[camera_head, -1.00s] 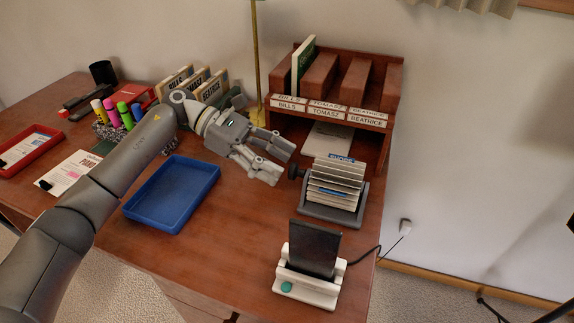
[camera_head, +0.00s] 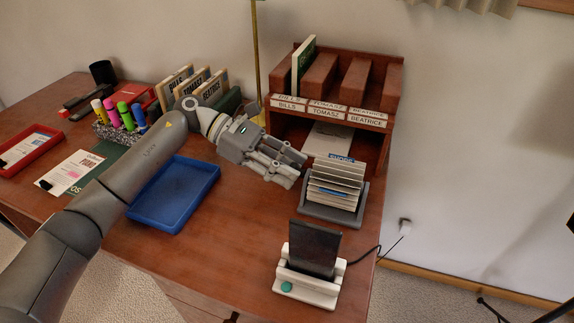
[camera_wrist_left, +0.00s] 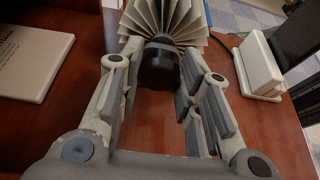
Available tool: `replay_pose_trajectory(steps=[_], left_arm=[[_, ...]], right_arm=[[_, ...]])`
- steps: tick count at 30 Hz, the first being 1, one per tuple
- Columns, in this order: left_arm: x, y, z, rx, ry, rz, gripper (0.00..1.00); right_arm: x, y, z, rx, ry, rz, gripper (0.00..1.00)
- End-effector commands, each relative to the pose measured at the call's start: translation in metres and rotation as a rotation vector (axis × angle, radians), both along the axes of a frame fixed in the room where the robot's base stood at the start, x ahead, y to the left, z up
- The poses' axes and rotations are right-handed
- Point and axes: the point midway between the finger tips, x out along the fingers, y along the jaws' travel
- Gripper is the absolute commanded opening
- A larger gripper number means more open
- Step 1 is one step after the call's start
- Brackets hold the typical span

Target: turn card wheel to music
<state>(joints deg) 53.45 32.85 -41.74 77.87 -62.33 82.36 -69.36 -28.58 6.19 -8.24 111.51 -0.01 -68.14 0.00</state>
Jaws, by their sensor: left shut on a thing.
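The card wheel (camera_head: 338,178) is a rotary file of white cards with blue tabs in a dark grey stand on the right part of the desk. Its fanned cards (camera_wrist_left: 165,18) fill the top of the left wrist view. My left gripper (camera_head: 299,168) is at the wheel's left side. It is shut on the black knob (camera_wrist_left: 158,65), which sits between the two fingers (camera_wrist_left: 160,80) in the left wrist view. The writing on the tabs is too small to read. My right gripper is not in view.
A white device with a dark screen (camera_head: 314,248) stands in front of the wheel. A wooden sorter (camera_head: 273,119) with name labels is behind it. A blue tray (camera_head: 172,215), markers (camera_head: 118,117) and a red tray (camera_head: 32,148) lie to the left.

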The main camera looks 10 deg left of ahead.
Motion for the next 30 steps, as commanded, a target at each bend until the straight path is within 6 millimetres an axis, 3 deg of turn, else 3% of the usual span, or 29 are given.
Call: replay_pose_trajectory(steps=[8, 30], left_arm=[[0.001, 0.000, 0.000, 0.013, 0.065, -0.001, 0.08], [0.006, -0.001, -0.001, 0.105, 0.538, 0.002, 0.08]], right_arm=[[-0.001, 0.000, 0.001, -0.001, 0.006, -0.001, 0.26], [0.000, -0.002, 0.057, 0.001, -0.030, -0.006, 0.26]])
